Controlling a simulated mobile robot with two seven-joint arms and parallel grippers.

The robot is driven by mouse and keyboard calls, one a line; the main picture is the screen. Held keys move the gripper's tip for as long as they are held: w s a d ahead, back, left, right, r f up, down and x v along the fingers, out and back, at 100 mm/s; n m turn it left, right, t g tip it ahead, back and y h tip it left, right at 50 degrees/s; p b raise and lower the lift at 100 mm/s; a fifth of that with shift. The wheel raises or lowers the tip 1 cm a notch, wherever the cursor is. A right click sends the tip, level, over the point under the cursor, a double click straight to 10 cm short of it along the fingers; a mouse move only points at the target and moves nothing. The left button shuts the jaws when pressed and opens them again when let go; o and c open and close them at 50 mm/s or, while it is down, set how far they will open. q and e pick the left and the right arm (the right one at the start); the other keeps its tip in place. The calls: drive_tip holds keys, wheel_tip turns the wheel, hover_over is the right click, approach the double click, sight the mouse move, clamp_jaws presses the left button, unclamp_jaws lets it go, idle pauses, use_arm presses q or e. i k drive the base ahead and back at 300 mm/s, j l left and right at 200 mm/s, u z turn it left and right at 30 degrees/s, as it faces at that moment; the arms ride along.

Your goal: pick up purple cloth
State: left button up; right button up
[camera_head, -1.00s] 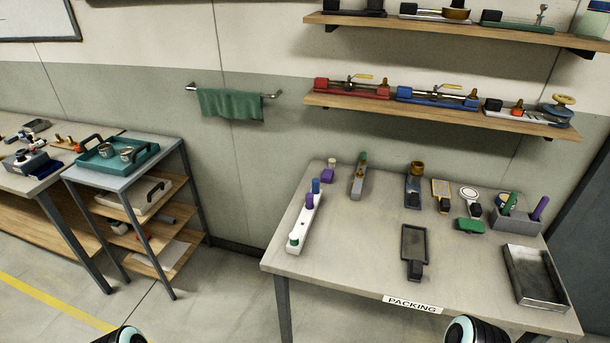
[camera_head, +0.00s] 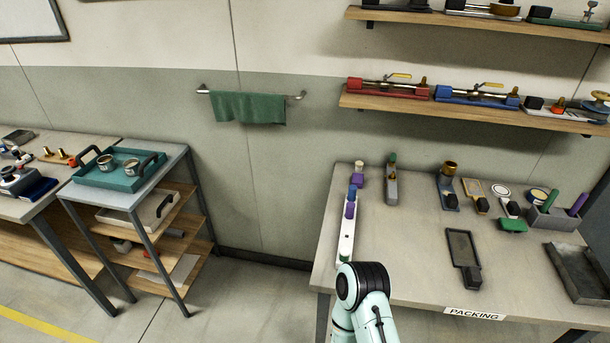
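A small purple folded piece, which looks like the purple cloth (camera_head: 358,180), lies at the back left of the packing table (camera_head: 410,270). It sits just behind the white rack (camera_head: 346,238), in front of a small cream-topped piece (camera_head: 359,165). The rack holds a blue, a purple and a green cylinder. A mint and black link of one of my arms rises at the bottom middle and covers the table's front left edge. Neither gripper shows, so I cannot see their fingers.
A green cloth (camera_head: 248,108) hangs on a wall rail. Shelves with valve fixtures hang above the table. A dark flat tool (camera_head: 463,258), a green block (camera_head: 513,226) and a metal tray (camera_head: 582,275) stand on it. A teal tray (camera_head: 118,170) tops the left cart.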

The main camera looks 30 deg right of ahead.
sight(357, 180)
drive_tip(key=i+j+z, duration=0.3)
drive_tip(key=i, duration=0.2)
drive_tip(key=i+j+z, duration=0.25)
drive_tip(key=i+j, duration=0.15)
drive_tip(key=i+z, duration=0.15)
drive_tip(key=z, duration=0.25)
drive_tip(key=i+z, duration=0.15)
drive_tip(key=z, duration=0.25)
drive_tip(key=i+j+z, duration=0.15)
drive_tip(key=z, duration=0.3)
drive_tip(key=i+j+z, duration=0.1)
drive_tip(key=z, duration=0.3)
drive_tip(key=i+j+z, duration=0.15)
drive_tip(key=z, duration=0.3)
drive_tip(key=i+j+z, duration=0.15)
drive_tip(key=z, duration=0.35)
drive_tip(key=i+j+z, duration=0.1)
drive_tip(key=j+z, duration=0.2)
drive_tip(key=z, duration=0.15)
